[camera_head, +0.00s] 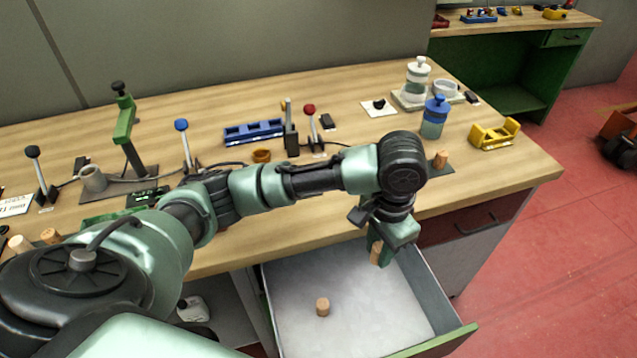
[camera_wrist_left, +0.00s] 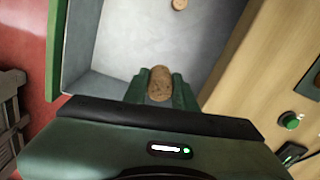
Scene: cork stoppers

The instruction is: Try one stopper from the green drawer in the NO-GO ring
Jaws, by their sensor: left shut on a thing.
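The green drawer (camera_head: 440,342) stands open below the bench, with a pale grey floor. My left gripper (camera_head: 383,255) points down at the drawer's right back part and is shut on a cork stopper (camera_head: 375,252). In the left wrist view this stopper (camera_wrist_left: 160,84) sits between the two green fingers (camera_wrist_left: 160,95). Whether it touches the drawer floor, I cannot tell. Another stopper (camera_head: 322,307) stands on the drawer floor and also shows in the left wrist view (camera_wrist_left: 179,4). A small brown-yellow ring (camera_head: 261,155) is on the bench; I cannot tell whether it is the NO-GO ring. My right gripper is not in view.
A blue rack (camera_head: 254,132), red-knobbed lever (camera_head: 310,115), blue-capped bottle (camera_head: 434,117) and yellow holder (camera_head: 494,134) stand on the bench. A cork (camera_head: 440,159) stands on a dark pad near the front. More corks (camera_head: 49,236) lie at far left. The drawer walls surround my gripper.

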